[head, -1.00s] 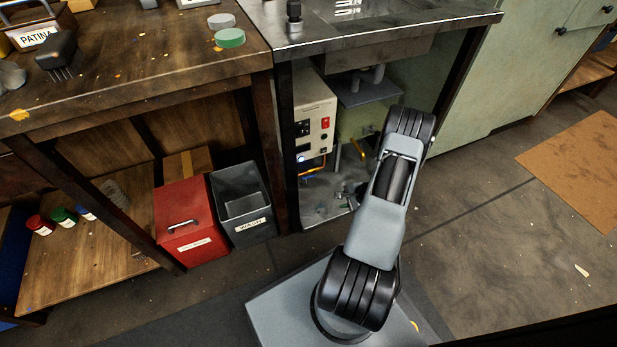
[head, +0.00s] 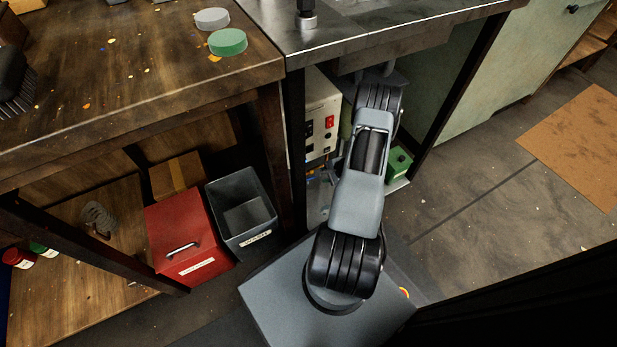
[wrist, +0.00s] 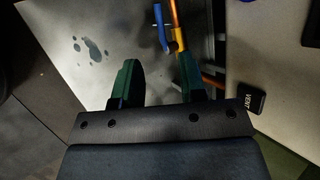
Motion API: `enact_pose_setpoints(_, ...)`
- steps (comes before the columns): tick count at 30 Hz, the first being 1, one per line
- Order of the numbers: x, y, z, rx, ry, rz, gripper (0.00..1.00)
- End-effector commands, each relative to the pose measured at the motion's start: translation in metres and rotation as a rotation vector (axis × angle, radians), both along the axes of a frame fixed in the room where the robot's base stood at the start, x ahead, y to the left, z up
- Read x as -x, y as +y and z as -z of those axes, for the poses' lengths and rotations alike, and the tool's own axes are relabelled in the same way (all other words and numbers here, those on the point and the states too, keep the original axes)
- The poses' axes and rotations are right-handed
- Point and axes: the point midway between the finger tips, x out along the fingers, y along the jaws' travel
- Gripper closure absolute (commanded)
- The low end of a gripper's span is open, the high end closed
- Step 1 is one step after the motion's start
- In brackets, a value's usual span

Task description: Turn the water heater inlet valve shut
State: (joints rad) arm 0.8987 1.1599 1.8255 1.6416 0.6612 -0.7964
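The water heater (head: 322,115) is a pale box with a red switch under the metal-topped bench in the head view. In the wrist view, a blue valve lever (wrist: 160,27) sits beside an upright copper and yellow pipe (wrist: 178,24), past my fingertips. I cannot read any label on this valve. My gripper (wrist: 158,62) has its two dark green fingers spread apart with nothing between them. The lever is ahead of the gap, apart from the fingers. In the head view my arm hides the gripper and the valve.
Wet spots (wrist: 90,48) mark the grey surface. In the head view, a green box (head: 398,161), a dark bin (head: 242,215) and a red box (head: 186,240) flank my arm.

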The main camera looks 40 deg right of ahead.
Motion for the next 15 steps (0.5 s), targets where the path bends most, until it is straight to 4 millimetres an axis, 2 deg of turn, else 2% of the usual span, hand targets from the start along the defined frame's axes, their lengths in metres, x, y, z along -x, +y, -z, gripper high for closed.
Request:
enact_pose_setpoints(1, -0.005, 0.002, 0.013, -0.001, 0.001, 0.001, 0.62)
enact_pose_setpoints(6, -0.023, 0.008, 0.039, 0.0, 0.0, 0.007, 0.62)
enact_pose_setpoints(15, -0.052, 0.021, 0.075, 0.0, 0.0, 0.006, 0.62)
